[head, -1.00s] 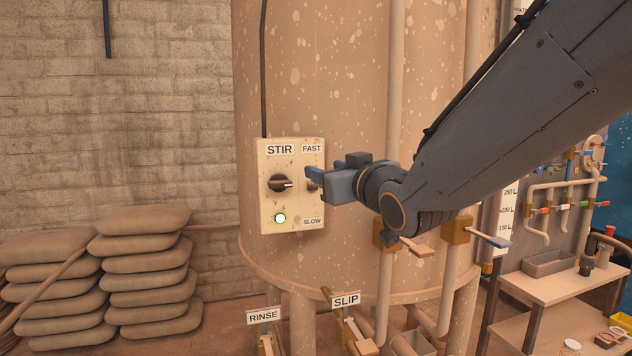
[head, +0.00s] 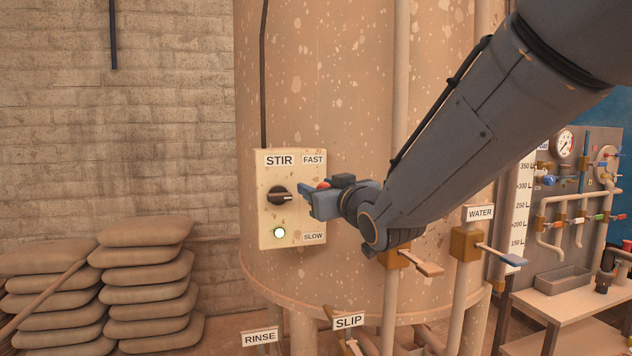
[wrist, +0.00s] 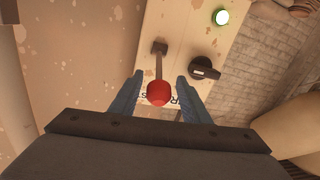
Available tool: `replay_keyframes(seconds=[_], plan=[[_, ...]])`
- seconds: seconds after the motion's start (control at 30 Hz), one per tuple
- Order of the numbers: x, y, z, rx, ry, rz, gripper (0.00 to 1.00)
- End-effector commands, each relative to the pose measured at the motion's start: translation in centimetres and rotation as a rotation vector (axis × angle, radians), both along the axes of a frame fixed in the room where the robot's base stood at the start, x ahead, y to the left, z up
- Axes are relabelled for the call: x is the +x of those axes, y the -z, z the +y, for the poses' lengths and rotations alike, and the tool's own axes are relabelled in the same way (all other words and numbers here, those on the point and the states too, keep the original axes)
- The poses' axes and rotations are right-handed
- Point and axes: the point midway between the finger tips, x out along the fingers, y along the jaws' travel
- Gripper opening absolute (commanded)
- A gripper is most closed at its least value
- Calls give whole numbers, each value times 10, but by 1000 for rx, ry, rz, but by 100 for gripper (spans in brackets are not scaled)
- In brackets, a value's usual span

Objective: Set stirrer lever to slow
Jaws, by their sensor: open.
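The stirrer panel (head: 265,225) is a cream box on the tank, marked STIR, FAST at the upper right and SLOW at the lower right. Its lever has a red knob (head: 323,185), partly hidden by my gripper in the head view. In the wrist view, the lever's stem (wrist: 159,65) runs from its slot to the red knob (wrist: 158,93), on the FAST end's side. My gripper (head: 307,197) is open in front of the panel's right side. In the wrist view, the fingers (wrist: 158,97) stand on either side of the knob, with gaps showing.
A black rotary knob (head: 280,196) and a lit green lamp (head: 279,233) sit left of the lever. The tank (head: 340,80) stands behind. Valve handles, including WATER (head: 479,213) and SLIP (head: 348,321), are right and below. Stacked sacks (head: 145,285) lie left.

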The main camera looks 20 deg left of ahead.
Motion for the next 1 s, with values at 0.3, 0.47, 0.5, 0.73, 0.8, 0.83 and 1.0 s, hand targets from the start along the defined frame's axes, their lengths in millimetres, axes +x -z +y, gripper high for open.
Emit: replay_keyframes(seconds=[0.3,0.47,0.5,0.73,0.8,0.83,1.0], plan=[[13,0,11,1,3,1,43],[13,0,11,1,4,0,43],[13,0,11,1,4,0,43],[13,0,11,0,4,0,7],[13,0,11,0,3,0,0],[13,0,11,0,3,0,0],[13,1,11,2,3,-2,0]])
